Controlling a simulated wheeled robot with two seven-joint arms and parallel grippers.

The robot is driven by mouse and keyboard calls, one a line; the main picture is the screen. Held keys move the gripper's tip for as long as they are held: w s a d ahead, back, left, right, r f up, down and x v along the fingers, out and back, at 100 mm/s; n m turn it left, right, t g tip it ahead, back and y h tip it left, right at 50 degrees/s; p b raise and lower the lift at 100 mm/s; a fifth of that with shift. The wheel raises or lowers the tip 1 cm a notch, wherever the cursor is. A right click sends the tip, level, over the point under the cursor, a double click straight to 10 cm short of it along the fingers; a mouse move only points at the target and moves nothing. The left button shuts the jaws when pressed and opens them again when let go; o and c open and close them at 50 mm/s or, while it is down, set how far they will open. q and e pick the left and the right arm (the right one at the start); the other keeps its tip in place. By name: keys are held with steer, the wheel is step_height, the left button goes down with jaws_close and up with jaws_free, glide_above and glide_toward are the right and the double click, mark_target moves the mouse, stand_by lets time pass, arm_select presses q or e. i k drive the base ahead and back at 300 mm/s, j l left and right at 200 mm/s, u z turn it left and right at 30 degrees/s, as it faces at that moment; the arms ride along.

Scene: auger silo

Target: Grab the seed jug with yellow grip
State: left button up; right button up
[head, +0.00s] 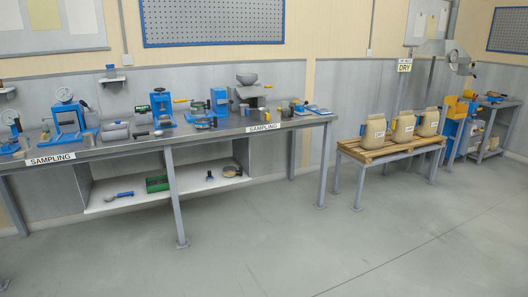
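Neither of my grippers is in view.
A long sampling bench (223,132) with several blue devices runs along the wall at left, with a lower shelf (150,192). A blue machine (450,135) is at far right. The grey floor (300,245) in front is clear.

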mark_target(263, 114)
steer(key=i+l+z, duration=0.25)
steer(key=i, duration=0.6)
steer(key=i+z, duration=0.25)
steer(key=i, duration=0.6)
steer(key=i+u, duration=0.1)
steer(key=i, duration=0.8)
steer(key=i+l, duration=0.2)
steer(key=i, duration=0.7)
steer(key=i+l+u, duration=0.1)
steer(key=i+u, duration=0.2)
steer(key=i, duration=0.25)
steer(key=i+l+u, duration=0.25)
steer(key=i, duration=0.3)
